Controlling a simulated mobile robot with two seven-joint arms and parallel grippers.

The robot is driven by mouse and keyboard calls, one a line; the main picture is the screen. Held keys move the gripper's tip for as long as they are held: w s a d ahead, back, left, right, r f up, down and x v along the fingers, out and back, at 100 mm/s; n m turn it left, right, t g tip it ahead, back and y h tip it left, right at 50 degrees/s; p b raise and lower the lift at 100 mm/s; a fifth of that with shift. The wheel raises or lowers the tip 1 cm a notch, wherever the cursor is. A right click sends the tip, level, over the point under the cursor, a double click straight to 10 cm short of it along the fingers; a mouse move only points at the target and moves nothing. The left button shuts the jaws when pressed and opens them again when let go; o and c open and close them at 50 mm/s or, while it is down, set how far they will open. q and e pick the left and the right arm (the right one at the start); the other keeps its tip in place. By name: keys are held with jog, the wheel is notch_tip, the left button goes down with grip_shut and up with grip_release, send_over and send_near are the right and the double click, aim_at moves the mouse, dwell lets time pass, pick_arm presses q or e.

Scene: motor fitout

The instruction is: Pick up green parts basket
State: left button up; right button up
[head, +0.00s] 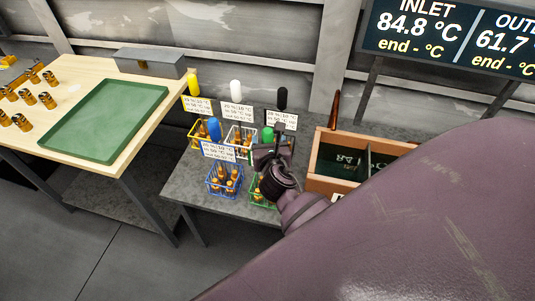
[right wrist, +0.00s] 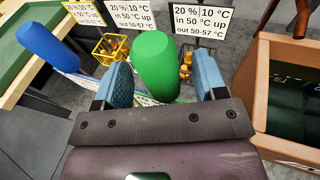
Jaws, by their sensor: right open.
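The green parts basket (head: 262,204) stands on the grey table in the head view, largely hidden behind my right gripper and arm. Its wire frame is green and it holds several orange-brown parts. Its upright green handle (right wrist: 156,66) shows clearly in the right wrist view, and its top shows in the head view (head: 267,134). My right gripper (right wrist: 163,80) is open, with a blue finger to either side of the green handle. Gaps show between the handle and the fingers. In the head view the right gripper (head: 270,152) is over the basket. My left gripper is not in view.
A blue basket (head: 224,180) stands close to the left. Yellow (head: 198,134), white-handled (head: 240,135) and black-handled baskets stand behind, with label cards. A wooden divided box (head: 333,185) is close on the right. A wooden table with a green tray (head: 105,118) is at left.

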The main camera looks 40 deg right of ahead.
jog(key=shift+w+d+f, duration=0.1)
jog(key=shift+w+d, duration=0.1)
jog(key=shift+w, duration=0.15)
grip_shut()
dwell(0.3)
